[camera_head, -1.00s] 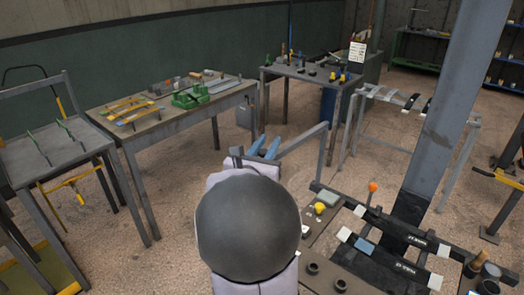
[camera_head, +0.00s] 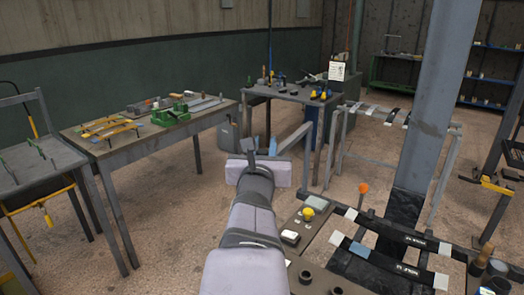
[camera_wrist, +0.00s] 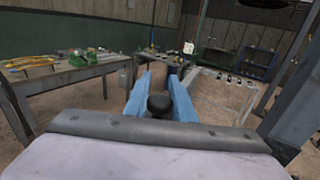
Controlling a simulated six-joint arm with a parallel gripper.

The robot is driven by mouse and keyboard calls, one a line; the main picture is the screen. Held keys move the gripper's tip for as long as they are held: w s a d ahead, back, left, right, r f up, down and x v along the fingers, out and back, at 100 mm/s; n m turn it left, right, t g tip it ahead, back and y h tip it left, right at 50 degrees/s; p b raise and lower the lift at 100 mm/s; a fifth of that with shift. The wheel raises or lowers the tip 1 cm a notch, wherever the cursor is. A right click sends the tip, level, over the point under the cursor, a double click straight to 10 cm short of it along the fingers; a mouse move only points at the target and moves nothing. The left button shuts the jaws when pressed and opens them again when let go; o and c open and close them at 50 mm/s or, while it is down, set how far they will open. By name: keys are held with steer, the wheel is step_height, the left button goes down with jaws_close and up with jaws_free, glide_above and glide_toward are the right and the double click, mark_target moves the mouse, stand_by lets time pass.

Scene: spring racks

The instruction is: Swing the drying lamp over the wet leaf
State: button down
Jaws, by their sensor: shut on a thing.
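My gripper (camera_head: 268,147), with blue fingers, is at the end of my extended arm near the middle of the head view. In the wrist view, my gripper (camera_wrist: 158,90) is shut on a dark round-ended handle (camera_wrist: 158,105). Most of the handle's far part is hidden. A grey bar (camera_head: 295,138) with a post stands just right of my gripper; I cannot tell whether it belongs to the lamp. No lamp head is clearly recognisable. Dark curved leaves with white tags (camera_head: 400,236) lie on the front-right rack, one with a blue patch (camera_head: 358,250). I cannot tell which is wet.
A bench (camera_head: 150,145) with yellow and green tools stands left. Another bench (camera_head: 285,93) stands behind my gripper. A rack with several strips (camera_head: 378,112) stands back right. A thick grey column (camera_head: 432,110) rises on the right.

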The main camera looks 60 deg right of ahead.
steer(key=shift+r, duration=0.15)
steer(key=c, duration=1.5)
jaws_free()
steer(key=shift+c, duration=0.2)
step_height(320, 180, up, 10)
steer(key=p, duration=1)
steer(key=shift+c, duration=0.4)
